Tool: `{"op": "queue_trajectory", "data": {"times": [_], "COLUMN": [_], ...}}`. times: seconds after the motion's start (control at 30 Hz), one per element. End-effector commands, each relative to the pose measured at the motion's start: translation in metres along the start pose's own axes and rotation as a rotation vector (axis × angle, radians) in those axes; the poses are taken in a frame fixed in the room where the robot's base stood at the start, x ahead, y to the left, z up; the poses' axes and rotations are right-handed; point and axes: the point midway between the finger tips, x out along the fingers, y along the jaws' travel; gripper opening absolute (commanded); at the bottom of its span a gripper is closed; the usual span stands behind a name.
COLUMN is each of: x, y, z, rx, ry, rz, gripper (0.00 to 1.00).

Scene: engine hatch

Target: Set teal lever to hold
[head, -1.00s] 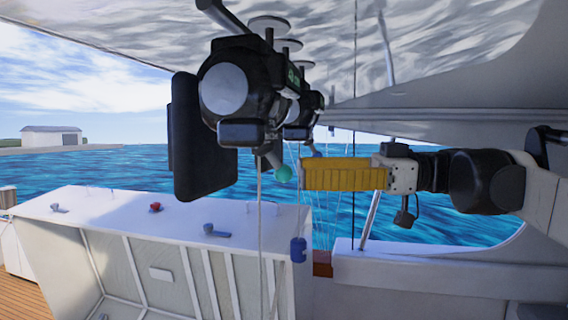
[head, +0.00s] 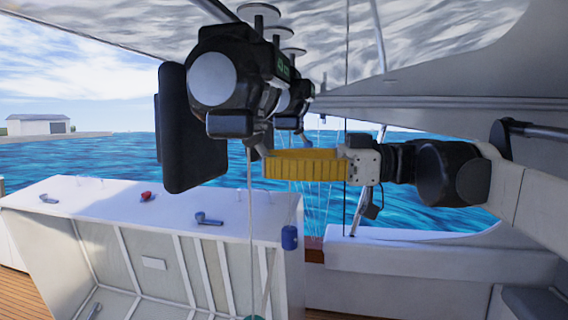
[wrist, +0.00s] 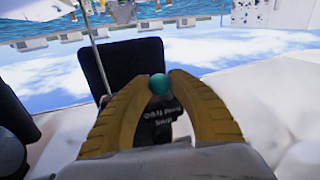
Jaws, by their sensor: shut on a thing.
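The teal lever's round teal knob (wrist: 160,84) shows between the two yellow fingertips of my gripper (wrist: 160,80) in the wrist view. The fingers are closed on it from both sides. In the head view my gripper (head: 266,163) reaches in from the right, below the black overhead unit (head: 213,80). The knob is hidden there by the fingers, and only a short grey lever arm (head: 259,139) shows above them. Behind the knob in the wrist view is a dark surface with white lettering, partly covered; I cannot read a hold mark.
A white hatch box (head: 150,215) stands below left with a red knob (head: 146,196) and a blue-grey lever (head: 208,219) on top. A blue cylinder (head: 289,238) hangs at its right corner. A cord (head: 250,200) hangs down near my fingertips. Open water lies behind.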

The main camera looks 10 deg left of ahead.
Motion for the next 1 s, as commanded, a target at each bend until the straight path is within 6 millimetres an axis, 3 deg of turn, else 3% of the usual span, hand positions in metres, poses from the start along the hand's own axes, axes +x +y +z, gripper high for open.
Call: {"op": "queue_trajectory", "data": {"times": [0.37,1.0], "x": [0.001,0.009], "y": [-0.009,-0.035], "z": [0.003,-0.002], "rx": [0.127,0.565], "ry": [0.030,0.131], "rz": [0.080,0.351], "gripper": [0.00,0.00]}}
